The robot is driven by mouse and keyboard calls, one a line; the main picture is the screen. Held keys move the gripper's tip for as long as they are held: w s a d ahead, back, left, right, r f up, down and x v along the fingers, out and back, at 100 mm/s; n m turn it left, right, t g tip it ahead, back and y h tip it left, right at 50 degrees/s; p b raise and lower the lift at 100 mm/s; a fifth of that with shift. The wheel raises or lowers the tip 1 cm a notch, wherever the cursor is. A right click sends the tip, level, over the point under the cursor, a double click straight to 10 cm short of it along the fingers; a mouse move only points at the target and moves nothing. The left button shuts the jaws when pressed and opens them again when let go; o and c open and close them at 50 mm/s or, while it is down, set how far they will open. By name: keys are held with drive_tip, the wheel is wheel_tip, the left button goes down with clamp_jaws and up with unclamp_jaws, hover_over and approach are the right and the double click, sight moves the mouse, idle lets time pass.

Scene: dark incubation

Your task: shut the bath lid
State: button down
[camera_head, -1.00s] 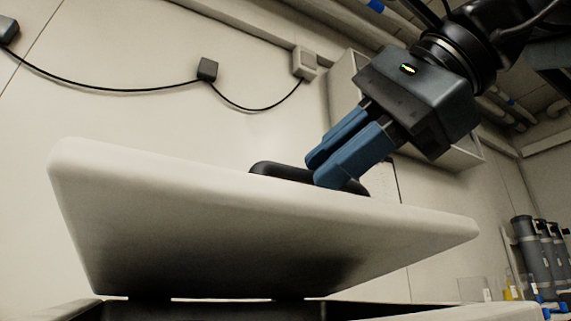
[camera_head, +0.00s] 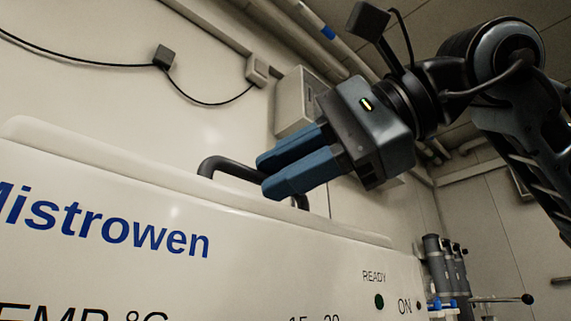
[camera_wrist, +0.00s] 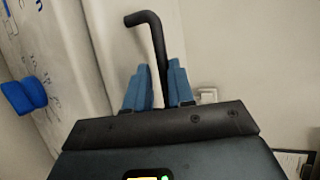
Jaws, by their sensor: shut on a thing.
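The bath (camera_head: 240,275) fills the lower part of the head view, its front panel facing me. Its white lid (camera_head: 100,153) lies low along the top, seen almost edge-on; I cannot tell whether a small gap remains under it. A black bar handle (camera_head: 208,165) stands up from the lid. My gripper (camera_head: 265,175) is shut on this handle, its blue fingers reaching in from the right. In the wrist view the bent handle (camera_wrist: 158,48) passes between the two fingers (camera_wrist: 161,90).
A grey wall box (camera_head: 298,102) and a cable with small boxes are on the wall behind. Several grey cylinders (camera_head: 438,262) stand at the right beyond the bath. A blue knob (camera_wrist: 24,96) shows at the left in the wrist view.

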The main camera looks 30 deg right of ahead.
drive_tip(key=shift+s+f, duration=0.1)
drive_tip(key=shift+f, duration=0.75)
drive_tip(key=c, duration=1.1)
unclamp_jaws()
drive_tip(key=shift+h, duration=0.3)
drive_tip(key=shift+r+p+v, duration=0.2)
drive_tip(key=shift+p+v, duration=0.4)
drive_tip(key=shift+v, duration=1.5)
drive_tip(key=shift+r+p+v, duration=0.15)
drive_tip(key=shift+p+v, duration=0.45)
drive_tip(key=shift+v, duration=1.5)
drive_tip(key=shift+w, duration=0.2)
